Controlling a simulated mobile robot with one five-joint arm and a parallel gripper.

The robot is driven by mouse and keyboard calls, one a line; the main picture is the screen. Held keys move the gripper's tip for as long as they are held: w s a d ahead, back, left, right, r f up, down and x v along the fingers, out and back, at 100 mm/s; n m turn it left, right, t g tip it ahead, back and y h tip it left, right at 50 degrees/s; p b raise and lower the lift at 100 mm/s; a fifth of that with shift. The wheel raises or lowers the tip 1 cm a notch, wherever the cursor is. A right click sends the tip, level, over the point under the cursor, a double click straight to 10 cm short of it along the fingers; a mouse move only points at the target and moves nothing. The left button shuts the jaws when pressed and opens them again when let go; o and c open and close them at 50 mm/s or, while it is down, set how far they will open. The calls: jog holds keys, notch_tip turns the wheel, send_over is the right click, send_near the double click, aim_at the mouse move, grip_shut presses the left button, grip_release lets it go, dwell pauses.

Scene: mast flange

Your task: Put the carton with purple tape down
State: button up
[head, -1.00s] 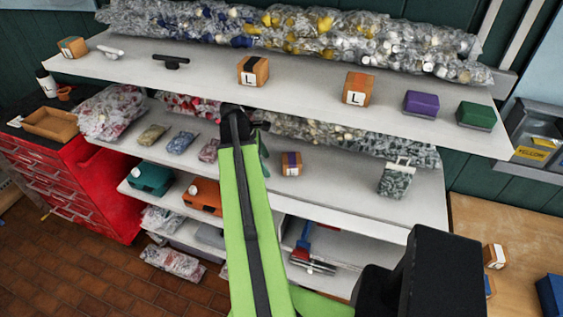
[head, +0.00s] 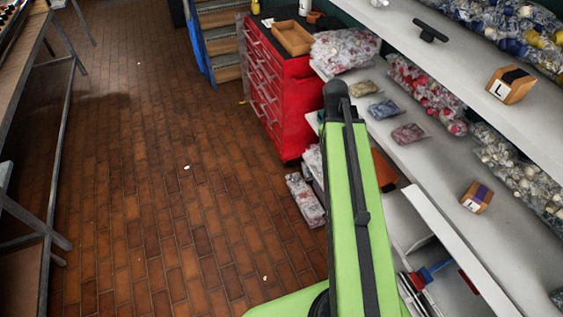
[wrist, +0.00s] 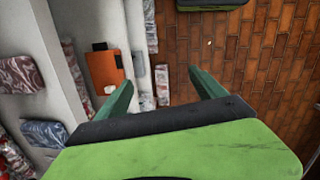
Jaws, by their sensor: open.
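The carton with purple tape (head: 477,197) is a small brown box with a purple stripe and a white label. It sits on the middle shelf (head: 440,166) in the head view, right of my arm. My gripper (wrist: 162,88) shows in the wrist view with its two green fingers spread apart and nothing between them. It points down past the shelf edge, with the brick floor beyond. In the head view my gripper is hidden behind my green arm. The carton does not show in the wrist view.
A carton with black tape (head: 511,84) stands on the upper shelf. Bagged parts (head: 408,133) lie along the middle shelf. A red drawer cabinet (head: 276,92) with a cardboard tray (head: 292,38) stands beyond. An orange case (wrist: 104,70) lies on a lower shelf. The brick floor (head: 160,190) is largely clear.

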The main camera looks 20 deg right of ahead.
jog(key=w+a+m+t+y, duration=0.1)
jog(key=w+a+m, duration=0.1)
jog(key=a, duration=2.2)
jog(key=shift+w+a, duration=0.25)
